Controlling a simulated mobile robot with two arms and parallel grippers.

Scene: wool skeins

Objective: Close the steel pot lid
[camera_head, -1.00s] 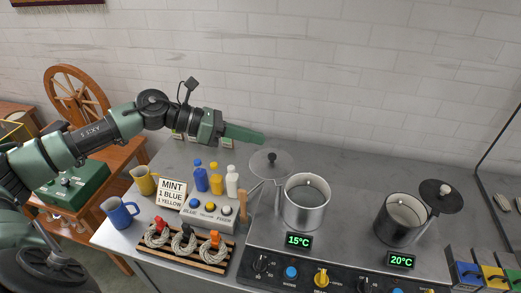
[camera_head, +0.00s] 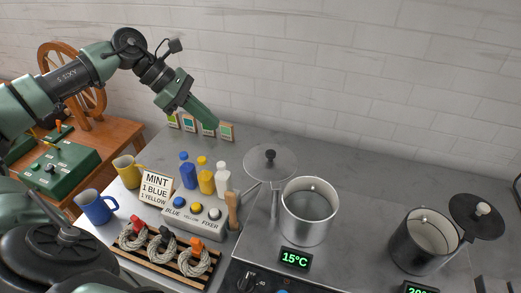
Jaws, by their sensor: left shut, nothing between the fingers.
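A steel pot (camera_head: 309,214) stands on the stove at centre, open, with its round lid (camera_head: 270,160) held out to the upper left on a hinge arm. A second, darker steel pot (camera_head: 424,243) stands at the right, also open, its dark lid (camera_head: 477,216) out to its upper right. My left gripper (camera_head: 212,121) is shut and empty, raised in the air behind the bottles, up and left of the near lid and apart from it. My right gripper is not in view.
Blue, yellow and white bottles (camera_head: 205,178) stand left of the centre pot, behind a button box (camera_head: 195,211) and a wooden-handled tool (camera_head: 233,208). A rack of wool skeins (camera_head: 167,262), a sign (camera_head: 156,188) and two mugs (camera_head: 97,207) are further left.

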